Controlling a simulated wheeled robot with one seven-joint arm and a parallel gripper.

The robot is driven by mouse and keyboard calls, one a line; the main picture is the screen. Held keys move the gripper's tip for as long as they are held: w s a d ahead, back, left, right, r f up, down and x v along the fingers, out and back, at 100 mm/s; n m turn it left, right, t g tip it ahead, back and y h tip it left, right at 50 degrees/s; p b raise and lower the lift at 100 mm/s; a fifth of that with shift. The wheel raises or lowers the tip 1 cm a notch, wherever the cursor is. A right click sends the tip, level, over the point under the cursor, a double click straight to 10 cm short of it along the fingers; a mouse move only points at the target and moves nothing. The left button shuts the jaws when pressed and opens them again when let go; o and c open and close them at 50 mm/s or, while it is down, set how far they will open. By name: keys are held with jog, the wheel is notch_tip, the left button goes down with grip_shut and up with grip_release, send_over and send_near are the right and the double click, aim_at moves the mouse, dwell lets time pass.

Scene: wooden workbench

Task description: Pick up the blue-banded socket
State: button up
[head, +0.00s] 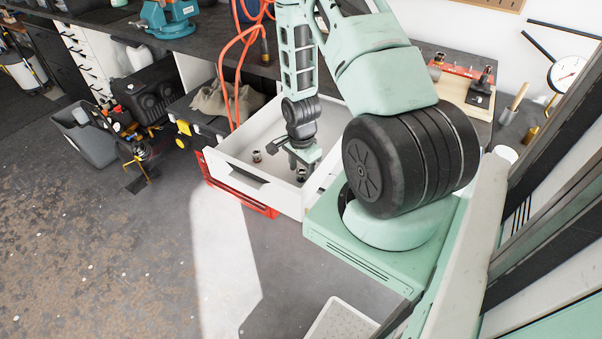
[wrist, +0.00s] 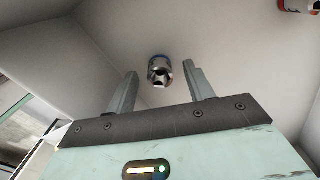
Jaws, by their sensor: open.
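The blue-banded socket (wrist: 158,69) is a short metal cylinder with a blue band, standing on the white drawer floor with its open end toward the wrist camera. My gripper (wrist: 160,76) is open and empty. In the wrist view its two fingers lie left and right of the socket, which shows in the gap near their tips. I cannot tell how far the fingertips are above it. In the head view my gripper (head: 298,162) reaches down into the drawer, with a dark socket (head: 302,174) just below it; its band colour is too small to tell there.
A second socket (wrist: 298,5), with a red-orange band, is at the top right of the wrist view. In the head view another socket (head: 257,156) stands left of my gripper. The white drawer (head: 226,160) has raised walls around them. Orange hoses (head: 229,85) hang behind it.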

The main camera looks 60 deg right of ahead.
jog(key=shift+f, duration=0.15)
jog(key=c, duration=1.1)
